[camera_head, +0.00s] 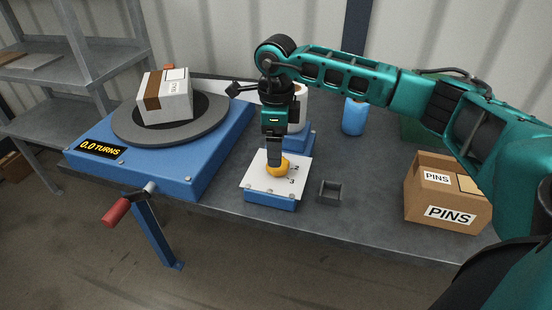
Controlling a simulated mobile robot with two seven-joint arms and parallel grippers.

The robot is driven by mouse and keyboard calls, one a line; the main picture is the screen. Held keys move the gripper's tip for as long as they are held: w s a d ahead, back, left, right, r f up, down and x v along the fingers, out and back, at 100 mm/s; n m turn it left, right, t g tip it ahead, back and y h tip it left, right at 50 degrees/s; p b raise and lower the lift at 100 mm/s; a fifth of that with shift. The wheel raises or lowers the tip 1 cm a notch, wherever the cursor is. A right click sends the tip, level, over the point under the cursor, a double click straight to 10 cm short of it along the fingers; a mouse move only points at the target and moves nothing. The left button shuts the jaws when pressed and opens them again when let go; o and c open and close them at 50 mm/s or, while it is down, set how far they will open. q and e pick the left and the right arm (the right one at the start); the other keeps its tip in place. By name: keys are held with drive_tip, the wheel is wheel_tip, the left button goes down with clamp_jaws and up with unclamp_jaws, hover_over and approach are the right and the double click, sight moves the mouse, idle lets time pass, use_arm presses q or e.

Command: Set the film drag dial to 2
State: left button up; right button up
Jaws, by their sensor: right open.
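The film drag dial is a yellow knob (279,170) on a white plate (258,184) with a blue base, near the front edge of the table. The numbers 2 and 3 show at the right of the knob; other marks are hidden by my gripper. My right gripper (275,163) points straight down at the knob, with its open fingers at the knob's top. I cannot tell whether the fingers touch it, and the knob's pointer is not clear. My left gripper is not in view.
A blue turntable unit (195,165) with a wrapped box (165,95) and a red-handled crank (117,211) stands left.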

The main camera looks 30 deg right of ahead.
drive_tip(key=shift+f, duration=2.35)
drive_tip(key=c, duration=1.1)
